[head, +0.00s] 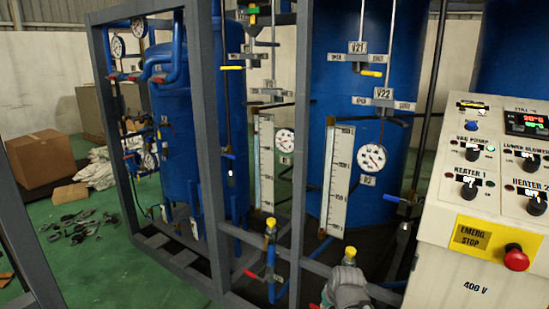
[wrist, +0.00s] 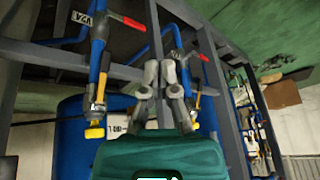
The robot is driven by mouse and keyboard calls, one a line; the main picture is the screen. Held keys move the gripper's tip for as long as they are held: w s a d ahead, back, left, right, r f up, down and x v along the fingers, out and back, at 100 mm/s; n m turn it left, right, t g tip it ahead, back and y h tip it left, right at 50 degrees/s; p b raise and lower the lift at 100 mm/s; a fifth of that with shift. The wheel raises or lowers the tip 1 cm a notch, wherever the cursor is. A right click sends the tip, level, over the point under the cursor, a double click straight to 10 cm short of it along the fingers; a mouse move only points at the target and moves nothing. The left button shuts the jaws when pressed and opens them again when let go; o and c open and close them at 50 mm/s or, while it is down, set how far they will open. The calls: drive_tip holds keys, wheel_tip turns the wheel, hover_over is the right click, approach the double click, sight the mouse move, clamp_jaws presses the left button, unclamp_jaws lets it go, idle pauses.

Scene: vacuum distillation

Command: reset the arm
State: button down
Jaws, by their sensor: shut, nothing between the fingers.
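My gripper (wrist: 160,66) shows in the wrist view with its two grey fingers close together and nothing between them. In that view the fingers overlap a blue pipe and grey frame bars; I cannot tell whether they touch. In the head view, a grey part of my arm (head: 347,288) shows at the bottom edge, just below a yellow cap (head: 350,252). The rest of my arm is out of that view. A blue pipe with a yellow end (wrist: 96,110) and a red handle (wrist: 127,21) is left of the gripper in the wrist view.
A grey frame (head: 212,150) holds blue tanks (head: 345,80), gauges and valves. A control panel (head: 490,190) with a red emergency stop (head: 516,258) stands at the right. A cardboard box (head: 45,160) and loose tools (head: 75,228) lie on the green floor at the left.

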drive_tip(key=s+d+f+m+g+h, duration=0.1)
drive_tip(key=s+d+f+g+h, duration=0.1)
drive_tip(key=s+g, duration=0.35)
wheel_tip(320, 180, up, 15)
drive_tip(key=s+t+p, duration=0.1)
drive_tip(key=s+p, duration=0.1)
drive_tip(key=p, duration=1.2)
drive_tip(key=shift+s+m+p, duration=0.2)
drive_tip(key=shift+m+p, duration=0.1)
drive_tip(key=shift+p, duration=0.1)
drive_tip(key=shift+a+r, duration=0.1)
